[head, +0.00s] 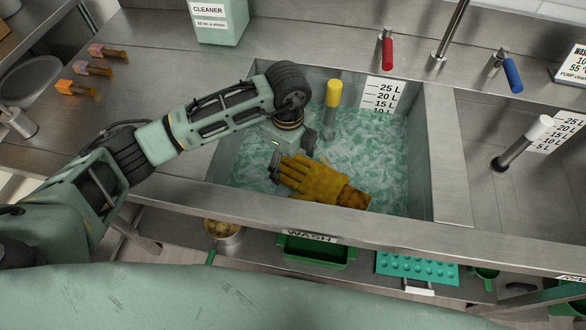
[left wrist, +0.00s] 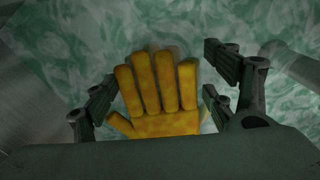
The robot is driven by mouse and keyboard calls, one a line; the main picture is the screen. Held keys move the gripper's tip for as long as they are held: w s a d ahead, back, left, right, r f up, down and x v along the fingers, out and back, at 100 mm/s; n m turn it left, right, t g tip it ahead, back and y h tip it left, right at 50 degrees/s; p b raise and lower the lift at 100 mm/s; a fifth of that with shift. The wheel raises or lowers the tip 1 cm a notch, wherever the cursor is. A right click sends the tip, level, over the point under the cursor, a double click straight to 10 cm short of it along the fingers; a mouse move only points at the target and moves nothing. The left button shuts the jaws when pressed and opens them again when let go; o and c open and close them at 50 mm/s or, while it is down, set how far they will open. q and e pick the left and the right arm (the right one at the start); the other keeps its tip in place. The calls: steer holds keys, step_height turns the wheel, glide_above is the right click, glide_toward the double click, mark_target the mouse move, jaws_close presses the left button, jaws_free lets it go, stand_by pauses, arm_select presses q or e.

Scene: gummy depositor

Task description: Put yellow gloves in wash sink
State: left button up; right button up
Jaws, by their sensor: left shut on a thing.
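The yellow gloves (head: 318,181) show as an orange-yellow glove shape with a brown-stained cuff, inside the wash sink (head: 425,150) near its front wall. I cannot tell whether they touch the green foamy water. My left gripper (head: 290,158) reaches down into the sink and is shut on the gloves at the finger end. In the left wrist view, the yellow gloves (left wrist: 160,95) lie between the two fingers of the left gripper (left wrist: 155,105), with green water behind. My right gripper is not in view.
A yellow-topped standpipe (head: 333,95) stands in the sink behind the gloves. Red (head: 387,50) and blue (head: 510,75) tap handles flank a faucet at the back. A cleaner jug (head: 218,20) stands behind left. A second basin lies to the right.

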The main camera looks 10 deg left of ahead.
arm_select(q)
steer(key=shift+f, duration=1.85)
steer(key=shift+f, duration=0.2)
steer(key=o, duration=1.7)
steer(key=shift+c, duration=0.2)
steer(key=shift+r, duration=0.1)
step_height(320, 180, up, 12)
steer(key=shift+r, duration=0.1)
